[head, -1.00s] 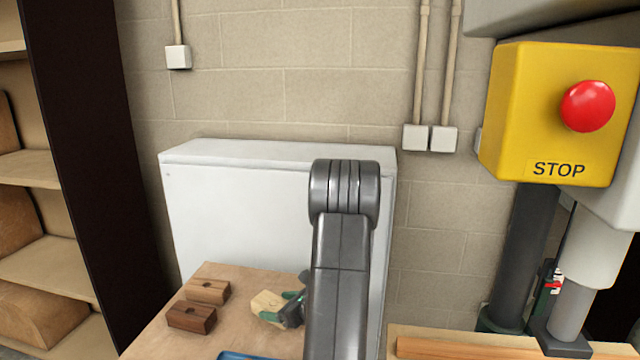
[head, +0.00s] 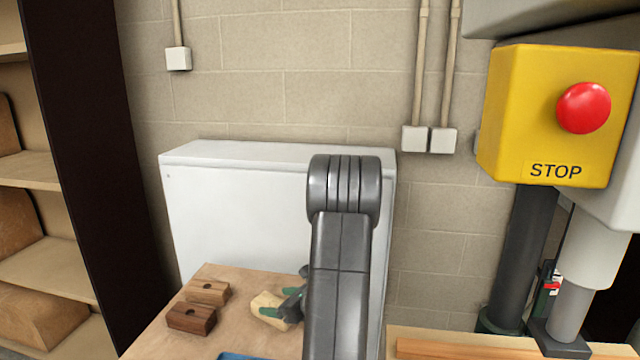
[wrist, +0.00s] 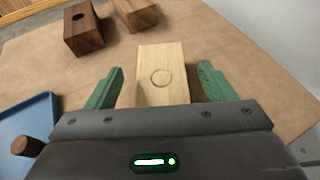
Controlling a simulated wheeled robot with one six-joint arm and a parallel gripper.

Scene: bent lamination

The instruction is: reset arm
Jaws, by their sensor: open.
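My gripper (wrist: 160,88) has green fingers and is open in the wrist view. A pale wooden block (wrist: 165,65) with a round mark on top lies between and ahead of the fingers, with a gap on each side. In the head view my gripper (head: 283,311) is partly hidden behind my dark grey arm, over the pale block (head: 266,304) on the brown work table (head: 240,324).
A dark brown block (head: 191,317) and a mid-brown block (head: 208,291) lie left of the gripper. A blue tray (wrist: 24,128) sits at the table's left. A white cabinet (head: 240,205) stands behind. A yellow stop box (head: 540,110) and its machine are at right.

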